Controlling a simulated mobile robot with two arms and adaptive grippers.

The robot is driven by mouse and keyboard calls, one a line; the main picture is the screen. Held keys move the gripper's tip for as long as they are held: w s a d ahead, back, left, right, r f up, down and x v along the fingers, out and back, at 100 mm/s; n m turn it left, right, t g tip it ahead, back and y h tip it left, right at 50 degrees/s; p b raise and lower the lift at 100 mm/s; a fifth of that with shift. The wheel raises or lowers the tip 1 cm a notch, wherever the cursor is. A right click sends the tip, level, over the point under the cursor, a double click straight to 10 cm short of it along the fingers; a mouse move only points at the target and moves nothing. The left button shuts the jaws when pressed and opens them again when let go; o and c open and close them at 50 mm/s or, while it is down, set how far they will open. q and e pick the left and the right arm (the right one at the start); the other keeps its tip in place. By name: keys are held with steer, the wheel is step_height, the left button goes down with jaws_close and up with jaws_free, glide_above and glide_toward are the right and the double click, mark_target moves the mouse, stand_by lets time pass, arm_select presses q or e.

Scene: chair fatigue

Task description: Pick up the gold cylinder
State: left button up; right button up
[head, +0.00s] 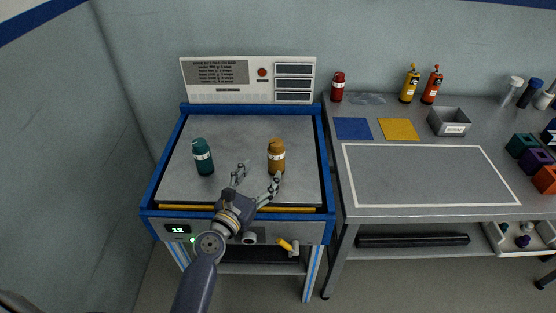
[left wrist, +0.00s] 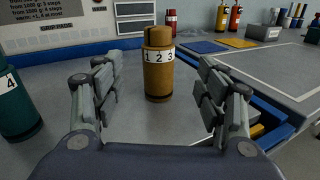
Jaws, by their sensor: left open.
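The gold cylinder (head: 276,157) stands upright on the right part of the grey platform of the blue-framed machine. In the left wrist view the gold cylinder (left wrist: 158,68) carries a white label reading 1 2 3 and stands ahead of the fingers, roughly midway between them. My left gripper (head: 258,178) is open and empty in front of it, its right finger close to the cylinder's base in the head view. The fingers of my left gripper (left wrist: 160,100) are spread wide in the wrist view. My right gripper is not in view.
A teal cylinder (head: 203,157) with a label stands on the same platform (head: 235,130) to the left. The machine's control panel (head: 248,80) rises behind. A grey table (head: 430,205) at the right holds bottles, coloured mats and a grey bin (head: 449,122).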

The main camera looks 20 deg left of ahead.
mark_target(272, 155)
arm_select(q)
steer(key=shift+w+a+r+n, duration=0.1)
steer(key=shift+w+a+n, duration=0.25)
steer(key=shift+n, duration=0.25)
steer(key=shift+y, duration=0.3)
steer(key=w, duration=0.4)
steer(key=shift+w+d, duration=0.2)
steer(key=shift+d, duration=0.1)
steer(key=shift+w+d, duration=0.2)
steer(key=shift+w, duration=0.8)
steer(key=shift+w+d, duration=0.25)
steer(key=shift+w, duration=0.8)
steer(key=shift+w+d, duration=0.2)
steer(key=shift+w, duration=0.8)
steer(key=shift+s, duration=0.1)
steer(key=c, duration=1.3)
steer(key=shift+r, duration=0.1)
steer(key=shift+c, duration=0.6)
steer(key=shift+r+p, duration=0.15)
steer(key=shift+p, duration=0.15)
